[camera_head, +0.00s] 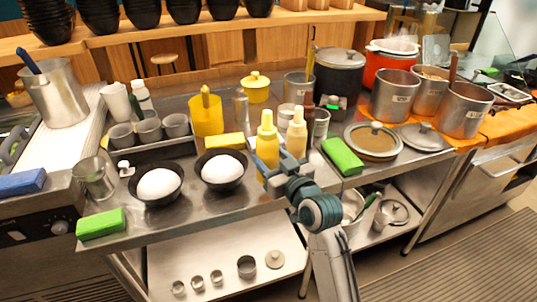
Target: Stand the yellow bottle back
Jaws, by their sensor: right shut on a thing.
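The yellow bottle (267,143) stands upright near the front edge of the steel counter, right of the two black bowls. My right gripper (276,168) comes up from below and is shut on the lower part of the yellow bottle, hiding its base. I cannot tell whether the base touches the counter. A cream-coloured bottle (297,132) stands close behind it, to the right. My left gripper is not in view.
Black bowls of white food (160,184) (222,170) stand left of the bottle. A yellow sponge (225,141) lies behind them and a green sponge (342,156) lies to the right. Yellow (206,112) and steel containers (396,94) crowd the back.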

